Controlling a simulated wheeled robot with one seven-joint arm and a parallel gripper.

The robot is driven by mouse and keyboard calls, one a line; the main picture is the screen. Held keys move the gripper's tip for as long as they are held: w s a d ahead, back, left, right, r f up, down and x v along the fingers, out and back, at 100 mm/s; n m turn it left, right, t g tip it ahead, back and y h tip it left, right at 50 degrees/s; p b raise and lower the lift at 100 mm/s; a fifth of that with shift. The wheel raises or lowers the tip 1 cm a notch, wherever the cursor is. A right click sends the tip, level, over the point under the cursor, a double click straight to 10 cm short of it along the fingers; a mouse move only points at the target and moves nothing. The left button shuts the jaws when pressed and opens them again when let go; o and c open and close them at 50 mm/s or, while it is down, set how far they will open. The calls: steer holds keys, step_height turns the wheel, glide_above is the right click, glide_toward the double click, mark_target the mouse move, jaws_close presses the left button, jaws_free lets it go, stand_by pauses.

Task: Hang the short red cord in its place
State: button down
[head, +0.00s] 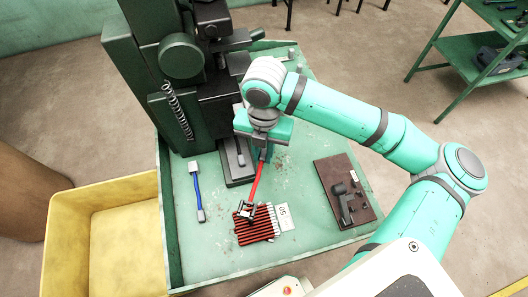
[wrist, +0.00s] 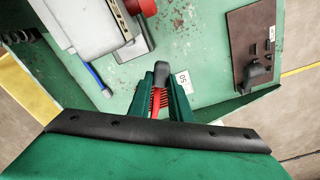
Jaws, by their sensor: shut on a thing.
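My gripper (head: 263,150) is over the green bench. It is shut on the short red cord (head: 256,182), which slants down from it toward the striped stack. The upper end of the cord is hidden by the gripper. The place for hanging it cannot be made out.
A red striped stack (head: 266,232) with pale ends lies beside a white number card (head: 284,217). A blue cord (head: 197,190) with grey ends lies left. A brown board (head: 333,172) with a black fitting lies right. The dark green press (head: 135,75) stands behind; a yellow bin (head: 65,235) is left.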

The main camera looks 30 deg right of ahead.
steer(key=shift+w, duration=0.15)
stand_by(0.3)
steer(key=shift+s, duration=0.3)
steer(key=shift+w, duration=0.25)
stand_by(0.6)
steer(key=shift+a+f, duration=0.1)
steer(key=shift+f, duration=0.3)
steer(key=shift+s+f, duration=0.1)
steer(key=shift+f, duration=1.15)
